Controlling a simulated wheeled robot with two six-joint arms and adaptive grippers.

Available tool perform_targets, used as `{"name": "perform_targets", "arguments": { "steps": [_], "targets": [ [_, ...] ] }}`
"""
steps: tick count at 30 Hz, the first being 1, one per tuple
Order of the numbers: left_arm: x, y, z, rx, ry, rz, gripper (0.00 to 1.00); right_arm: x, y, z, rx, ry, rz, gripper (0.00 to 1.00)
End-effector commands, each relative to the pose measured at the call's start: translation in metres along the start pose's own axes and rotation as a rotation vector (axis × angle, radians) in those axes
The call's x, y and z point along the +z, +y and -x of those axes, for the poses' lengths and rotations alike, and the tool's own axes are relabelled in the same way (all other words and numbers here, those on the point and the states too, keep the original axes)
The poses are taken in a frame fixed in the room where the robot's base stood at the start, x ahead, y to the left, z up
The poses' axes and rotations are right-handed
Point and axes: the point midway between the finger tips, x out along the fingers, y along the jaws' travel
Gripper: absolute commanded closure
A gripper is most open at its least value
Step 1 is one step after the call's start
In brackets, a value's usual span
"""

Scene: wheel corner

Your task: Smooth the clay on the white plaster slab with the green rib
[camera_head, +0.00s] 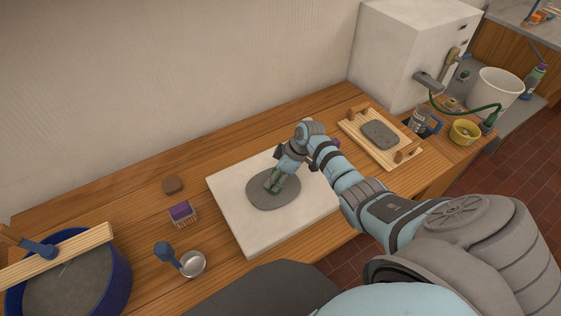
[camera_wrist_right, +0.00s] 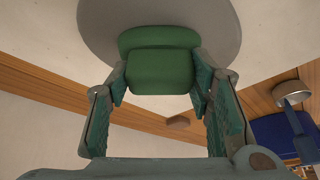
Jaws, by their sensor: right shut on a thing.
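The white plaster slab (camera_head: 232,197) lies on the wooden bench, with a flat grey round of clay (camera_head: 290,200) on it. My right gripper (camera_head: 274,182) is over the clay and shut on the green rib (camera_head: 273,190). In the right wrist view the green rib (camera_wrist_right: 160,68) sits between the two fingertips, with the grey clay (camera_wrist_right: 225,30) behind its top edge. Whether the rib touches the clay I cannot tell for sure; it is at or just above the surface. My left gripper is not in view.
A wooden board (camera_head: 350,126) with a grey slab stands right of the plaster. A purple-topped brush (camera_head: 181,212), a brown block (camera_head: 172,184), a metal scoop (camera_head: 192,263) and a blue tub (camera_head: 124,268) are to the left. A white box-shaped machine (camera_head: 405,50) stands at the back right.

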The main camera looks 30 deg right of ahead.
Motion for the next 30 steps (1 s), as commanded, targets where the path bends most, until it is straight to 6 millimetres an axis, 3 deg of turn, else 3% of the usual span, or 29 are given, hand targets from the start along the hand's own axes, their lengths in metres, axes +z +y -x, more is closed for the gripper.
{"name": "perform_targets", "arguments": {
  "steps": [6, 30],
  "targets": [
    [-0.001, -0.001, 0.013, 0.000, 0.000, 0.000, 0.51, -0.012, -0.018, -0.004, -0.012, -0.001, -0.003, 0.75],
    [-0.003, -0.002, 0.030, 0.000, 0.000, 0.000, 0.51, -0.040, -0.046, -0.015, -0.006, 0.000, -0.004, 0.75]
  ]
}}
